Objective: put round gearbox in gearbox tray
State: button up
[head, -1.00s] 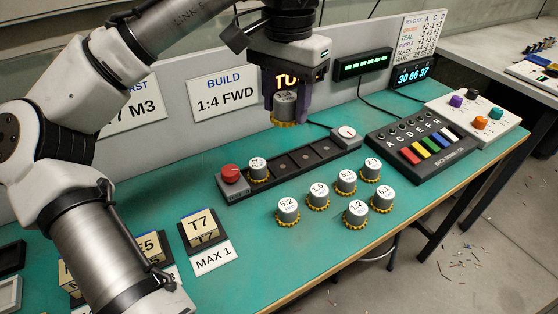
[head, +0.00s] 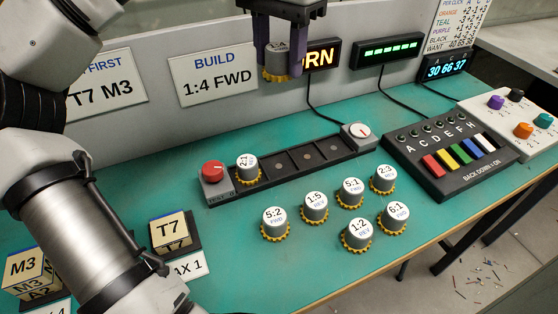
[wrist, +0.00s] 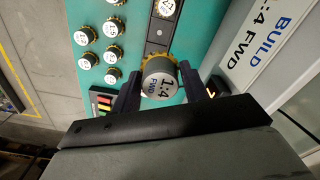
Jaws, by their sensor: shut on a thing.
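My gripper (head: 277,50) is shut on a round gearbox (head: 275,66), grey with a yellow toothed rim, held in the air above the back of the bench. In the wrist view the held gearbox (wrist: 158,82) reads 1:4 FWD and sits between the fingers. The long black gearbox tray (head: 290,161) lies below on the green bench, with a red button at its left end and a white dial at its right end. One gearbox (head: 247,168) sits in its leftmost slot. The other slots look empty.
Several loose gearboxes, such as one marked 5:2 (head: 274,223), stand in front of the tray. A BUILD 1:4 FWD sign (head: 213,75) is on the back wall. A box with coloured keys (head: 452,155) is at right. The T7 block (head: 168,233) stands at front left.

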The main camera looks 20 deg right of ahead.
aim_at(279, 168)
notch_tip(279, 168, down, 20)
jog(key=b, duration=0.3)
dwell(0.3)
jog(key=shift+s+f, duration=0.2)
jog(key=shift+f, duration=0.4)
jog(key=o, duration=1)
jog(key=shift+a+f+b, duration=0.1)
jog(key=shift+f+b, duration=0.05)
jog(key=shift+b, duration=0.15)
notch_tip(279, 168, up, 14)
jog(key=shift+w+f+p, duration=0.15)
jog(key=shift+f+p, duration=0.05)
jog(key=shift+p, duration=0.7)
